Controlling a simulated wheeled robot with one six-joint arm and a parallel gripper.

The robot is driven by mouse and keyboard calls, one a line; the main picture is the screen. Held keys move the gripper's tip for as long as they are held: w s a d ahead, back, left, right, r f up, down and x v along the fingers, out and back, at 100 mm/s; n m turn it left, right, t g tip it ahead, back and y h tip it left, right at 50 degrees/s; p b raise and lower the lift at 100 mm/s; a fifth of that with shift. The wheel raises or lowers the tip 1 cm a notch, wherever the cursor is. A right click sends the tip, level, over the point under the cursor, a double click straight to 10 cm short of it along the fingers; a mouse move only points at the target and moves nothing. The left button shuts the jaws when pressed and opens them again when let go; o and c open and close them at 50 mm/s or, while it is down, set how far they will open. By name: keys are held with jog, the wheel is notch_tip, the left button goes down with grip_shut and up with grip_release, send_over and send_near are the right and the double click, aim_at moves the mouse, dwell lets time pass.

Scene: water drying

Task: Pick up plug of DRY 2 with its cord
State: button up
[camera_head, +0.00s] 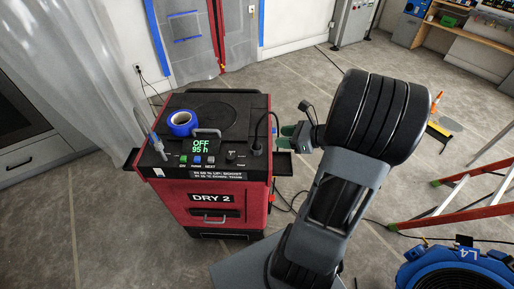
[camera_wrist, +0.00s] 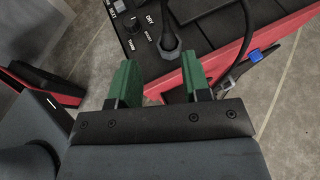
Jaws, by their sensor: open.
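DRY 2 (camera_head: 218,197) is a red machine with a black top and a green display reading "OFF 95 h". A dark grey plug (camera_wrist: 169,45) sits upright at the right side of its top panel, and it also shows in the head view (camera_head: 256,150). Its black cord (camera_head: 274,122) arches up from it and down the right side. My gripper (camera_wrist: 159,66) is open, with green finger pads. In the wrist view the plug lies just beyond the fingertips, between their lines. In the head view my gripper (camera_head: 291,132) is right of the plug, apart from it.
A blue tape roll (camera_head: 182,122) lies on the machine's top, near a handle. A blue clip or tie (camera_wrist: 258,55) is on a dark cord or tool by the machine's edge. An orange ladder (camera_head: 465,206) and blue fan (camera_head: 455,268) stand right. Floor behind is mostly clear.

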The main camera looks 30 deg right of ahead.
aim_at(256, 143)
jog(key=shift+m, duration=0.3)
jog(key=x, duration=0.7)
jog(key=shift+w+d+f, duration=0.1)
jog(key=shift+w+d, duration=0.05)
jog(key=shift+w, duration=0.15)
jog(key=shift+p+x, duration=0.45)
jog(key=shift+x, duration=2.35)
jog(key=shift+w+d, duration=0.1)
jog(key=shift+c, duration=0.3)
grip_shut()
